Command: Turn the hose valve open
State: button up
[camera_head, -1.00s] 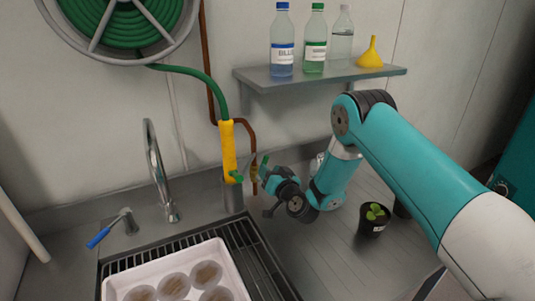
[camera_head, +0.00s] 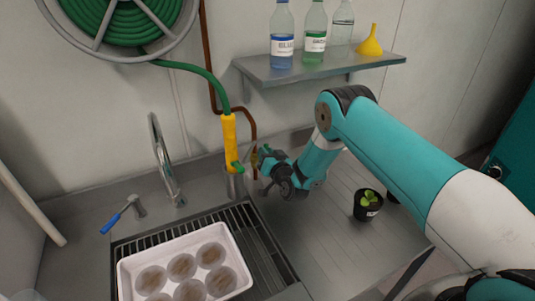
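The green hose (camera_head: 205,78) runs down from the reel to a yellow hose handle (camera_head: 229,143), which hangs upright by the wall. A small green lever (camera_head: 238,168) shows at the handle's lower end. A copper pipe (camera_head: 250,124) bends down just right of it. A small brass and green part (camera_head: 254,157), perhaps the valve, sits low on the pipe and is partly hidden. My gripper (camera_head: 263,163) is right at this part, pointing left toward the wall. The fingers are too small and overlapped to tell whether they touch it or are open.
A sink with a rack and a white tray (camera_head: 128,275) of round dishes lies in front. A faucet (camera_head: 164,165) and blue-handled tap (camera_head: 113,224) stand left. A shelf (camera_head: 262,73) with bottles and a yellow funnel is above. A potted seedling (camera_head: 367,206) stands right on the counter.

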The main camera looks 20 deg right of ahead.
grip_shut()
jog(key=n, duration=0.1)
jog(key=a+n+b, duration=0.1)
jog(key=n, duration=0.1)
jog(key=shift+s+a+r+b, duration=0.15)
jog(key=shift+a+r+b, duration=0.05)
jog(key=shift+b, duration=0.1)
jog(key=o, duration=0.7)
grip_release()
jog(key=shift+d, duration=0.1)
jog(key=shift+a, duration=0.2)
